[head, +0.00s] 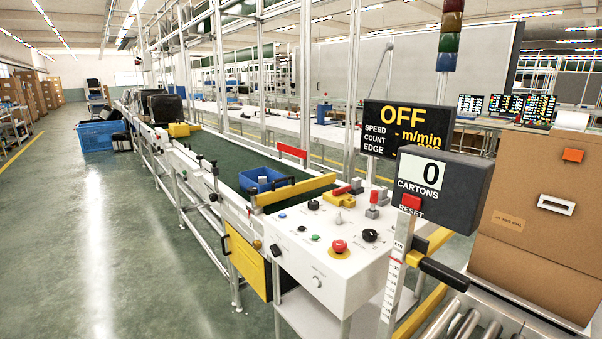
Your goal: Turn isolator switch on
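A white control panel (314,262) stands at the near end of the conveyor. On its top are a red mushroom button (339,246) on a yellow base, a black rotary knob (370,235), a small green button (315,238) and a grey lever switch with a red top (373,203). Another black knob (276,250) is at the panel's left front corner. No readable label shows which control is the isolator switch, so I cannot tell which it is. A display (404,130) above the panel reads OFF. Neither of my grippers is in view.
The green conveyor belt (222,170) runs back to the left, with a blue bin (262,180) beside a yellow bar (296,190). A carton counter (438,187) reading 0 stands right of the panel. Cardboard boxes (540,195) stand at right.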

